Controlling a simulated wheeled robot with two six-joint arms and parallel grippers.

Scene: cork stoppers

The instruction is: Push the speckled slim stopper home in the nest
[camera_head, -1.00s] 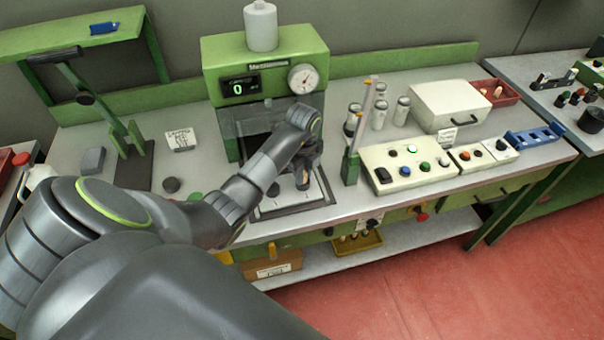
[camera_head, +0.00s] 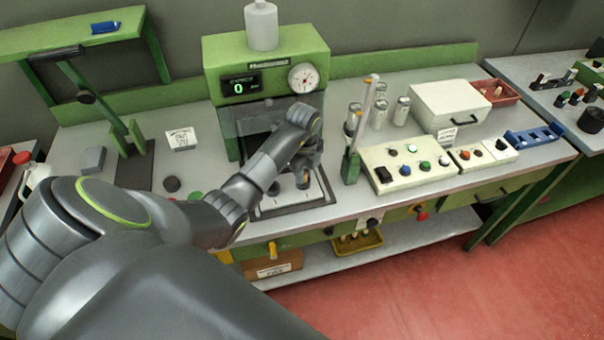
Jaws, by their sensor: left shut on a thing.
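My left gripper (camera_head: 303,178) points down in front of the green press machine (camera_head: 265,60), over the light plate with a dark rim (camera_head: 318,196) at the bench's front edge. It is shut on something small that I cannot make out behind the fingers. The speckled slim stopper cannot be picked out in this view. The nest cannot be told apart clearly either; the gripper and wrist cover much of the plate. My right gripper is not in view.
A green post with a pale rod (camera_head: 352,160) stands close to the right of the gripper. A cream button panel (camera_head: 408,165), metal canisters (camera_head: 379,112) and a white case (camera_head: 450,105) are farther right. A green lever stand (camera_head: 130,140) is at the left.

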